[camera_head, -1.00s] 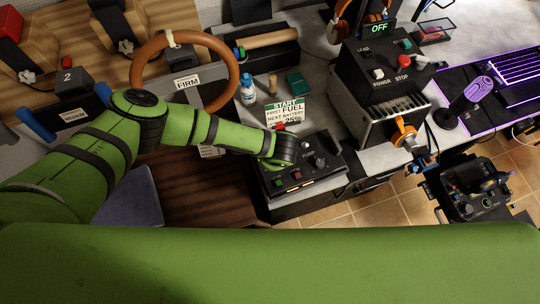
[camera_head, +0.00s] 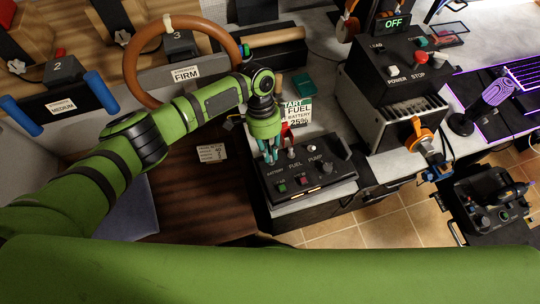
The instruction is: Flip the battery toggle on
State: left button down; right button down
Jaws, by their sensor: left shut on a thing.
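The black switch panel (camera_head: 338,177) sits on the bench near the middle of the camera_head view, with labels BATTERY, FUEL and PUMP. My left gripper (camera_head: 270,158) points down at the panel's left end, above the BATTERY label. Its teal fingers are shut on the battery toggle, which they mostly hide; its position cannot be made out. The fuel toggle (camera_head: 291,152) and the pump knob (camera_head: 319,164) stand to the right, apart from the fingers. A green button (camera_head: 282,187) and a red button (camera_head: 303,181) show on the panel's front. My right gripper is not in view.
A black power box (camera_head: 396,62) showing OFF stands to the right. A brown steering wheel (camera_head: 128,64) is at the left. Tiled floor lies beyond the bench's front edge.

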pick_arm(q)
jog(key=shift+g+b, duration=0.3)
jog(key=c, duration=1.3)
grip_release()
